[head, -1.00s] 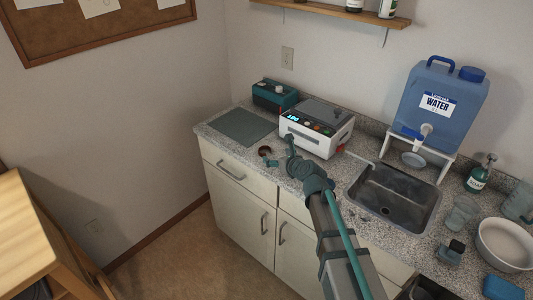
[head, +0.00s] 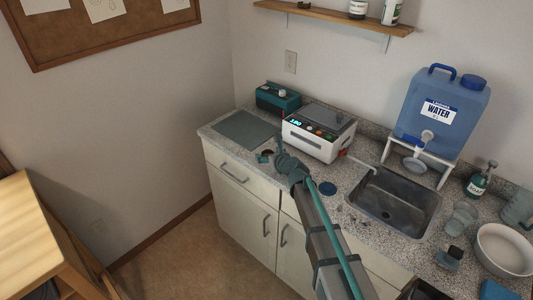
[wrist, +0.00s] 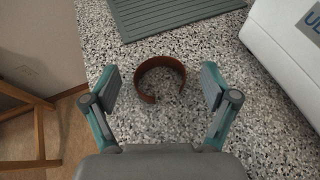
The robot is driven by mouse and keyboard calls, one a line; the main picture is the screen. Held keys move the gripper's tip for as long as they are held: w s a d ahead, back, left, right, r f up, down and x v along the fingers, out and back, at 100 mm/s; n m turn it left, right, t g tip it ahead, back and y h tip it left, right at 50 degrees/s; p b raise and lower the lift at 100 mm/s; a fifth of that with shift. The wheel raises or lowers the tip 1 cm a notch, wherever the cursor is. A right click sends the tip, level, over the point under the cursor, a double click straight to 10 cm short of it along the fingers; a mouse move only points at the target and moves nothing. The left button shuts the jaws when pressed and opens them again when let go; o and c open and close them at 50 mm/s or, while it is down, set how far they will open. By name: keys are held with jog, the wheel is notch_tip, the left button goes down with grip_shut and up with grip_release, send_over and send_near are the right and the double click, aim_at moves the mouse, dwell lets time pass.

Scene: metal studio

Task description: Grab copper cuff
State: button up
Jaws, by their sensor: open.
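The copper cuff (wrist: 161,63) is a reddish-brown open ring lying on the speckled counter. In the wrist view it is ahead of my gripper (wrist: 160,90), centred between the two spread fingers and touching neither. The gripper is open and empty. In the head view the cuff (head: 267,153) is a small dark shape on the counter, partly hidden by my gripper (head: 271,156).
A white device (head: 319,132) with a lit display stands just right of the cuff. A grey-green ribbed mat (head: 243,131) lies behind it. A teal box (head: 278,97) is at the back. A sink (head: 394,202) and a blue disc (head: 327,188) lie to the right.

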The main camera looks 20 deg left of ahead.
jog(key=shift+w+a+f, duration=0.1)
jog(key=shift+w+a, duration=0.15)
jog(key=c, duration=1.1)
jog(key=shift+s, duration=0.1)
